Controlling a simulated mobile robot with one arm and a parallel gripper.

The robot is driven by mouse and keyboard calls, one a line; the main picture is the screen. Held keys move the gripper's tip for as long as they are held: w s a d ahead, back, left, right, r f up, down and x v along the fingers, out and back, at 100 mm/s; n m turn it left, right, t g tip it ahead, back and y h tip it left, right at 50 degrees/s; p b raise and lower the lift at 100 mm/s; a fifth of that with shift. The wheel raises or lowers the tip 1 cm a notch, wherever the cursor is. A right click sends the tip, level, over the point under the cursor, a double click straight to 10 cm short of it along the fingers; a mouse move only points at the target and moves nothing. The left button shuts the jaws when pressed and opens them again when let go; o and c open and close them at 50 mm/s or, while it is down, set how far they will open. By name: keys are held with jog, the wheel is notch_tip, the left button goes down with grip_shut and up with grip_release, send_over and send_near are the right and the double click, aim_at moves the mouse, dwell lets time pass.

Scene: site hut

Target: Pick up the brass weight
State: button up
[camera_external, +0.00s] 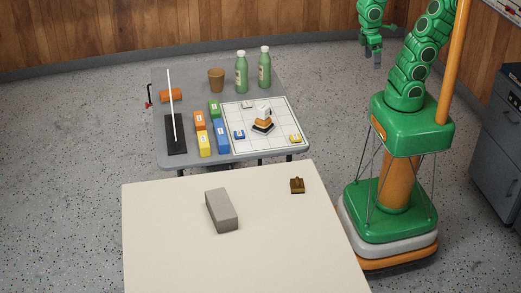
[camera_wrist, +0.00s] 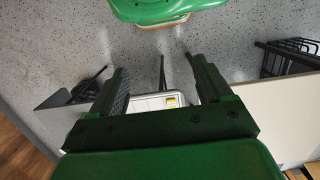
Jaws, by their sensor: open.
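The brass weight (camera_external: 297,186) is a small, dark golden-brown block with a raised part on top. It sits near the far right corner of the cream table (camera_external: 165,240) in the external view. My gripper (camera_external: 372,62) hangs high at the top of that view, beyond and to the right of the weight and well apart from it. In the wrist view my gripper (camera_wrist: 157,66) has its two dark fingers spread wide, with nothing held between them. I cannot make out the brass weight in the wrist view.
A grey block (camera_external: 222,210) lies left of the weight on the cream table. Grey drawers (camera_external: 497,135) stand far right.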

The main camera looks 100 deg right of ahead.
jog(key=w+a+f+m+g+y, duration=0.1)
jog(key=w+a+f+m+y, duration=0.35)
jog(key=w+a, duration=0.55)
jog(key=w+a+f+m+y, duration=0.3)
jog(key=w+a+f+y, duration=0.25)
jog(key=w+a, duration=0.45)
jog(key=m+t+y, duration=0.3)
jog(key=m+t, duration=0.1)
jog(key=m, duration=0.8)
send_near(297, 181)
jog(key=shift+s+a+f, duration=0.35)
jog(key=shift+s+a, duration=0.15)
jog(key=shift+a, duration=0.1)
jog(key=shift+w+d+f+t, duration=0.15)
jog(key=shift+f+t, duration=0.15)
jog(key=shift+f, duration=0.25)
jog(key=shift+x, duration=3.9)
jog(key=shift+w+f, duration=0.1)
jog(key=shift+f, duration=0.05)
jog(key=c, duration=1.4)
